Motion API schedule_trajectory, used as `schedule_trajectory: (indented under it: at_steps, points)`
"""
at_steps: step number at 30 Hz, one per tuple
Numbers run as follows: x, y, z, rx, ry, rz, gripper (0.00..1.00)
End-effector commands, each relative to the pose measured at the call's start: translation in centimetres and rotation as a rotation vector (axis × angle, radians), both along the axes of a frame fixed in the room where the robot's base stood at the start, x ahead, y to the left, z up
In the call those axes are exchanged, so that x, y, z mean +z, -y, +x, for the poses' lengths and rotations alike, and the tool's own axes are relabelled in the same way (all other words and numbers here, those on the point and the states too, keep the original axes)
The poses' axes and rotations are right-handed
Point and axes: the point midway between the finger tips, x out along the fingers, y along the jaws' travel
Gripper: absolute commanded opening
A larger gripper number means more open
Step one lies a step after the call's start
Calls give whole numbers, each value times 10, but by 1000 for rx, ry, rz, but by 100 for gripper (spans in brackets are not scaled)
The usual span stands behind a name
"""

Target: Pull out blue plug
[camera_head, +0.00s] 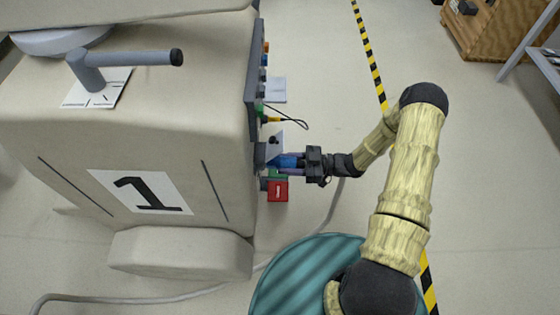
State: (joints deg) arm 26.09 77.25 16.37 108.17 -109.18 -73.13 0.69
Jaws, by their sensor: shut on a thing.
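The blue plug (289,161) is at the side panel of the covered cart, at the end of my arm. My gripper (297,161) is shut on the blue plug from the right. The plug's left end is close to a dark socket (261,156) on the panel. I cannot tell whether the plug is still seated in it. The fingers hide part of the plug.
The cart (60,150) with a number 1 label fills the left. Its panel (254,75) bears a yellow plug with a black cable (290,121) and a red box (278,190). A grey cable (335,205) lies on the floor.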

Motion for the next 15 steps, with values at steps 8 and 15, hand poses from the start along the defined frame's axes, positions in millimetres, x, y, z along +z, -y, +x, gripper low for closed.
schedule_trajectory:
  at_steps: [8, 15]
  points:
    - [5, 11, -7, 16, 0, 15, 0]
    - [5, 18, -7, 17, -2, 13, 0]
